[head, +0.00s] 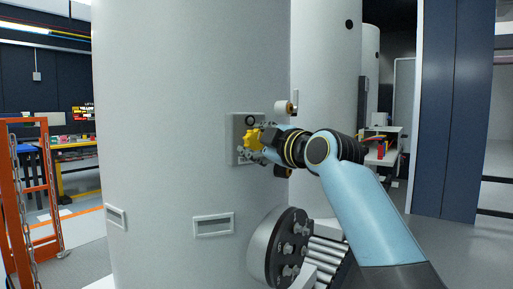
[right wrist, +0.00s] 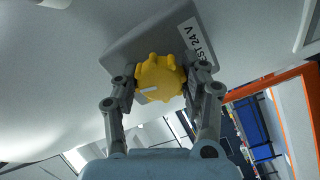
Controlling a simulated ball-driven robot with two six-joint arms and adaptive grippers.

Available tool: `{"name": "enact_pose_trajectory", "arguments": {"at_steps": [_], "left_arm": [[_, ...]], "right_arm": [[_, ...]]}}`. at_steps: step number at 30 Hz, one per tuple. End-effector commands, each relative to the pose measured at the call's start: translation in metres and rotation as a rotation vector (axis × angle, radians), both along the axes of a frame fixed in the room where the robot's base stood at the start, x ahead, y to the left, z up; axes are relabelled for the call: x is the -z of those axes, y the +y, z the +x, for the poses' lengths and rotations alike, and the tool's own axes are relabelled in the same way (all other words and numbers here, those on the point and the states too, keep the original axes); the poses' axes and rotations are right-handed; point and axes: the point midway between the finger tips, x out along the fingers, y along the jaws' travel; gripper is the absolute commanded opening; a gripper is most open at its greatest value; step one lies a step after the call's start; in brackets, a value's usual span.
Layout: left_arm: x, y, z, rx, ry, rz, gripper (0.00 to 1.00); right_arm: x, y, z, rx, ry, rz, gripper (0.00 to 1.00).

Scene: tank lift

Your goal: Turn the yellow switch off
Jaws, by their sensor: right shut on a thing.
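The yellow switch (head: 251,138) is a lobed knob on a grey plate (head: 236,152) fixed to the large white tank. My right gripper (head: 258,142) reaches it from the right in the head view. In the right wrist view the yellow switch (right wrist: 158,78) sits between the two fingers of my right gripper (right wrist: 160,85), which are shut on it. A white mark shows on the knob's lower left. The plate (right wrist: 130,55) carries a white label ending in "ST 24 V" (right wrist: 197,38). My left gripper is not in view.
The white tank (head: 170,150) fills the middle, with recessed handles (head: 213,225) low on it. A round dark flange (head: 278,250) stands below my right arm. An orange frame with chains (head: 25,200) stands at the left. A blue-grey pillar (head: 450,110) stands at the right.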

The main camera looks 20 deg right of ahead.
Motion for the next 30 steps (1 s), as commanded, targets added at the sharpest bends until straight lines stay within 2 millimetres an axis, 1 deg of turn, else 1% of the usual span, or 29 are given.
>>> {"name": "enact_pose_trajectory", "arguments": {"at_steps": [1,6,12,19,30], "left_arm": [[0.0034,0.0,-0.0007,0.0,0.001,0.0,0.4],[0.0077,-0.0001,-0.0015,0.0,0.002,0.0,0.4],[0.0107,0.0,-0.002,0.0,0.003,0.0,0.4],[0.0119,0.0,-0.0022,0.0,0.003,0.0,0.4],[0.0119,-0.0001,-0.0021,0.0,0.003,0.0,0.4]], "right_arm": [[0.0027,0.0003,0.0,-0.001,-0.005,-0.032,0.12],[0.0021,0.0003,0.0,-0.001,-0.032,-0.135,0.12],[0.0018,0.0003,-0.0001,-0.001,-0.051,-0.216,0.12],[0.0017,0.0004,-0.0001,-0.002,-0.06,-0.255,0.12],[0.0019,0.0004,-0.0001,-0.001,-0.06,-0.26,0.12]]}}
